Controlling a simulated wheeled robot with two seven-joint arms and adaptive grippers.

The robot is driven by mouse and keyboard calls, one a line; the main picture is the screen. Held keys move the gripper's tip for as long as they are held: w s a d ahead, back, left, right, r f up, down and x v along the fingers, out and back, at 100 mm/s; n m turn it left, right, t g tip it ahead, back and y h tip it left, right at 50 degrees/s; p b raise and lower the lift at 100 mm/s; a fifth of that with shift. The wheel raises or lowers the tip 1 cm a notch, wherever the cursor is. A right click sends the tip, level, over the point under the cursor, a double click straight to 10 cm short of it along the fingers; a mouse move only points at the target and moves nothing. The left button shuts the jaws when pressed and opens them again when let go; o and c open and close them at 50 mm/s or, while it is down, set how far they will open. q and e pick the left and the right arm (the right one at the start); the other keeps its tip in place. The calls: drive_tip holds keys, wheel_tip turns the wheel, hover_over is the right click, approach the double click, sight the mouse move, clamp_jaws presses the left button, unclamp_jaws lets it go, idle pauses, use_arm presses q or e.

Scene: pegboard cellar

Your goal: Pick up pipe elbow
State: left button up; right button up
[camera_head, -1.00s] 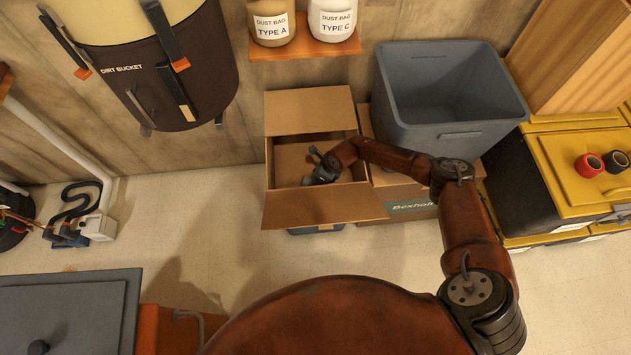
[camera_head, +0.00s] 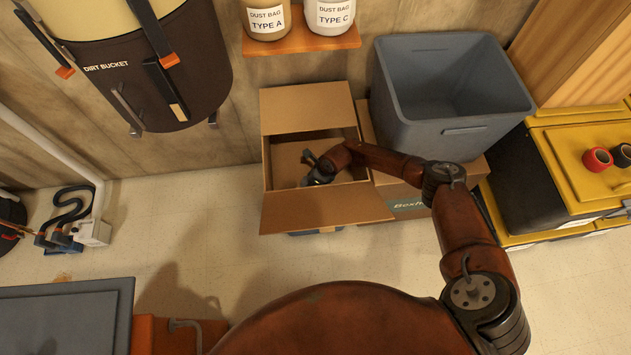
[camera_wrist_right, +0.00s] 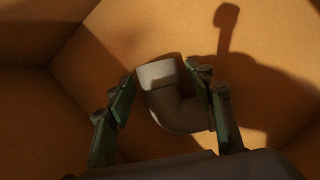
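The pipe elbow (camera_wrist_right: 172,95) is a grey-white bent tube in the right wrist view. It sits between the two green-dark fingers of my right gripper (camera_wrist_right: 165,88), which flank it closely on both sides and look closed on it. In the head view my right gripper (camera_head: 316,168) is inside the open cardboard box (camera_head: 325,209), reaching in from the right. The elbow is too small and too covered to make out there. My left gripper is not in view.
The box's flaps stand open around my gripper. A grey-blue bin (camera_head: 460,132) stands to its right on another carton (camera_head: 408,203). Yellow-topped cases (camera_head: 575,165) are at far right. A dirt bucket (camera_head: 150,85) hangs at upper left.

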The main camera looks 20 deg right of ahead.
drive_tip(key=c, duration=1)
